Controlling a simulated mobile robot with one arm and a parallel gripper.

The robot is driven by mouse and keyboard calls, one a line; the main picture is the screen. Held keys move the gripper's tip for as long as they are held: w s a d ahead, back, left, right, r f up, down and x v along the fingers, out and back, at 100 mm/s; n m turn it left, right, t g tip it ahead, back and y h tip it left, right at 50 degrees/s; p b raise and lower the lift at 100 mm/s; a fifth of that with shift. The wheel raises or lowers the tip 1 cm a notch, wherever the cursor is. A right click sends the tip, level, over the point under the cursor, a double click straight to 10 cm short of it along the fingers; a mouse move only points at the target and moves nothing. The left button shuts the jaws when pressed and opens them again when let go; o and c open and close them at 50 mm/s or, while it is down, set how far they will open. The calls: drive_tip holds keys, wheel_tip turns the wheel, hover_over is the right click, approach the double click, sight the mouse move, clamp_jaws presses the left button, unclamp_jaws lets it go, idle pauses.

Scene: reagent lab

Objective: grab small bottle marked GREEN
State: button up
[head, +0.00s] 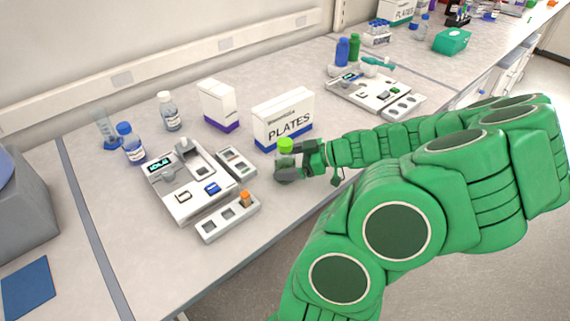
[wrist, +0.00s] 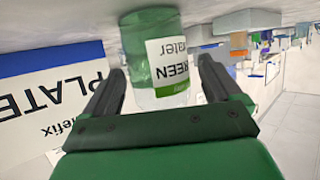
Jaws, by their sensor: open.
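The small bottle with a bright green cap (head: 285,146) stands on the bench in front of the PLATES box. In the wrist view the bottle (wrist: 150,50) appears upside down, with a white label reading "REEN" and "ater" and a green band. My gripper (head: 290,174) is at the bottle, its fingers partly hiding the bottle's body in the head view. In the wrist view my gripper (wrist: 158,82) is open, with one dark finger on each side of the bottle. A gap shows on the left side; I cannot tell whether the right finger touches it.
The PLATES box (head: 283,120) stands close behind the bottle. A grey device (head: 188,182) and a small rack (head: 228,219) with an orange-capped vial lie to the left. Blue-capped bottle (head: 131,143) and white-capped bottle (head: 169,111) stand farther left. Bare bench lies in front.

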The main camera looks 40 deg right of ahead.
drive_tip(key=shift+w+a+f, duration=0.15)
drive_tip(key=shift+w+a, duration=0.05)
drive_tip(key=shift+w, duration=0.05)
drive_tip(key=c, duration=1.2)
